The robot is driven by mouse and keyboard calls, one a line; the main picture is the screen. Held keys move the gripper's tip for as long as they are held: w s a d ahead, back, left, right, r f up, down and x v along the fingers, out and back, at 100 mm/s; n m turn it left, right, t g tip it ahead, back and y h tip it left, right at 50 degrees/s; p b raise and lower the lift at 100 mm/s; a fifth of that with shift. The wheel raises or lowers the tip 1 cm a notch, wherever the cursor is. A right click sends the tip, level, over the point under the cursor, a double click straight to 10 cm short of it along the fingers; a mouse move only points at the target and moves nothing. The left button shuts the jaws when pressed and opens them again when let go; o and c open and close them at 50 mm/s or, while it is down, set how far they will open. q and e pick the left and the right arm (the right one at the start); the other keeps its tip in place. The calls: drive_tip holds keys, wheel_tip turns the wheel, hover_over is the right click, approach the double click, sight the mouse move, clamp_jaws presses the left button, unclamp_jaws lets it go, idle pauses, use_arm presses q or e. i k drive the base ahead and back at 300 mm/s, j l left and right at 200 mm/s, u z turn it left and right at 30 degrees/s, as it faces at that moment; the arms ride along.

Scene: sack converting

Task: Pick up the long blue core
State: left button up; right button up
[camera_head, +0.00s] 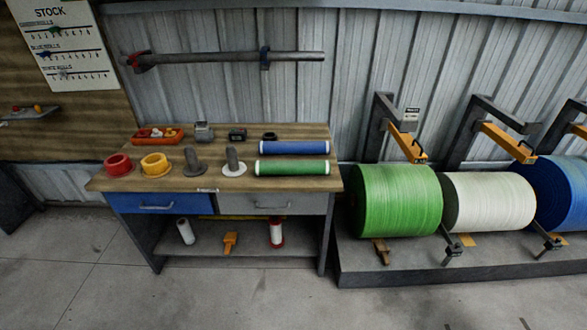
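The long blue core (294,148) lies on its side at the back right of the wooden workbench top. It is a blue cylinder with pale ends, lying left to right. A similar green core (292,168) lies parallel just in front of it, nearer the bench's front edge. Neither of my grippers is in view.
The workbench (215,183) also holds a red ring (118,164), a yellow ring (156,164), two flanged posts and an orange tray (158,135). Large green (396,200), white (489,201) and blue rolls (565,190) stand on a platform at right. The floor in front is clear.

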sight(264, 148)
drive_tip(key=u, duration=0.3)
drive_tip(key=i+l+u, duration=0.45)
drive_tip(key=l, duration=0.2)
drive_tip(key=i+l+u, duration=0.25)
drive_tip(key=l, duration=0.15)
drive_tip(key=i+l+u, duration=0.1)
drive_tip(key=l+u, duration=0.15)
drive_tip(key=l, duration=0.15)
